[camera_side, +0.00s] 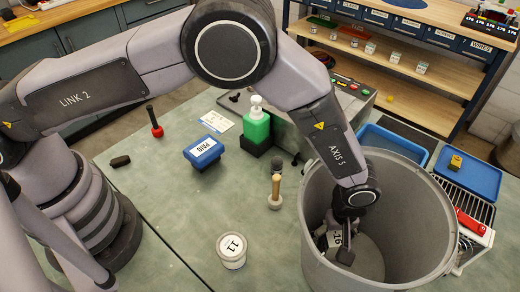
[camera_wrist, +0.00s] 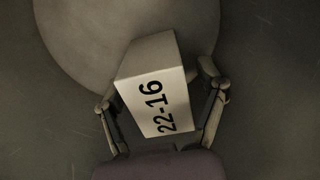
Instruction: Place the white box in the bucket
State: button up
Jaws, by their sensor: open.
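The white box (camera_wrist: 155,82), marked 22-16, is inside the grey bucket (camera_side: 314,205). In the wrist view it lies between the two fingers of my gripper (camera_wrist: 162,103), which stand apart on either side of it. In the side view my gripper (camera_side: 340,240) reaches down into the bucket, and only part of the box (camera_side: 334,239) shows beside it. The bucket's round floor shows beyond the box in the wrist view. I cannot tell whether the box touches the floor or a finger.
A white tub (camera_side: 231,250) marked 11, a wooden-handled tool (camera_side: 275,190), a blue box (camera_side: 203,152) and a green bottle (camera_side: 256,124) stand left of the bucket. A blue tray (camera_side: 467,173) and a rack with a red item (camera_side: 470,222) are to its right. The bucket wall surrounds my gripper.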

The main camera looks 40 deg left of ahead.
jog(key=shift+r, duration=0.1)
notch_tip(320, 180, up, 12)
jog(key=shift+r, duration=0.1)
dwell(0.4)
